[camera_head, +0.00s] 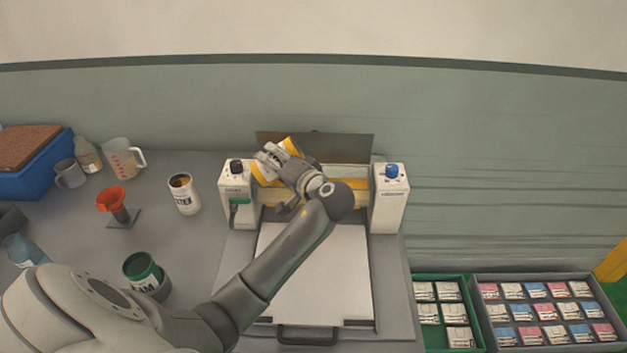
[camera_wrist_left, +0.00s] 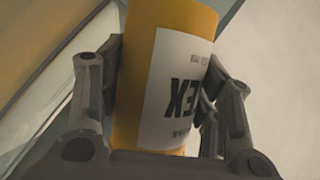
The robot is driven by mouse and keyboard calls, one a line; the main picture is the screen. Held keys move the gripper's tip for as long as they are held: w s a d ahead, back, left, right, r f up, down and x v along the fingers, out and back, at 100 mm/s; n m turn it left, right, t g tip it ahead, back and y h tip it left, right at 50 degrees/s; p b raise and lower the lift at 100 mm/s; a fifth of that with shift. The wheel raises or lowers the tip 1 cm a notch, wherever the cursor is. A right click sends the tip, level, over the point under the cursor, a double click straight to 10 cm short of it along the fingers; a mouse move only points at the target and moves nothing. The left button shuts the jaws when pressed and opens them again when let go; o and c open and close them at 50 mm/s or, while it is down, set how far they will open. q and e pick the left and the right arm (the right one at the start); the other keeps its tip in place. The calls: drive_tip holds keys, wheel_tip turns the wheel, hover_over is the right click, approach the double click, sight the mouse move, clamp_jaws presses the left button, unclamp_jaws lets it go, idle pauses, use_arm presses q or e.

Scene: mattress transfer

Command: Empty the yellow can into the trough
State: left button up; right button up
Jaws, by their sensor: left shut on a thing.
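The yellow can (camera_head: 263,174) with a white label is held tilted, well off upright, above the left end of the trough. It fills the middle of the left wrist view (camera_wrist_left: 180,85), its label lettering upside down. My left gripper (camera_head: 282,168) is shut around the can's side; its fingers show on both sides of the can in the left wrist view (camera_wrist_left: 160,85). The trough (camera_head: 352,184) lies between two white posts and looks yellowish inside; my arm hides part of it. The can's mouth and any flow are not clearly visible. My right gripper is not in view.
White posts with a black knob (camera_head: 236,166) and a blue knob (camera_head: 391,171) flank the trough. A white can (camera_head: 184,194), green can (camera_head: 146,274), orange funnel (camera_head: 111,200) and measuring jug (camera_head: 122,158) stand left. A white plate (camera_head: 318,265) lies in front.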

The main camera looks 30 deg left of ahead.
use_arm(q)
drive_tip(key=shift+d+r+n+t+h, duration=0.1)
drive_tip(key=shift+r+n+t+h, duration=0.3)
drive_tip(key=shift+n, duration=0.5)
drive_tip(key=shift+r+n+t+h+b, duration=0.1)
drive_tip(key=shift+n+t+h+b, duration=0.2)
drive_tip(key=shift+n+h+b, duration=0.35)
drive_tip(key=shift+s+a+n+t+h, duration=0.4)
drive_tip(key=shift+s+a+n, duration=0.3)
drive_tip(key=shift+n, duration=0.45)
drive_tip(key=shift+s+a+r+n+t+h+p, duration=0.25)
drive_tip(key=shift+s+r+n+t+p, duration=0.1)
drive_tip(key=shift+r+n, duration=0.25)
drive_tip(key=shift+s+a+f+n+t+h+b, duration=0.25)
drive_tip(key=shift+n+t+h+b, duration=0.2)
drive_tip(key=shift+n, duration=0.25)
wheel_tip(320, 180, up, 5)
drive_tip(key=p, duration=0.5)
drive_tip(key=shift+r, duration=0.1)
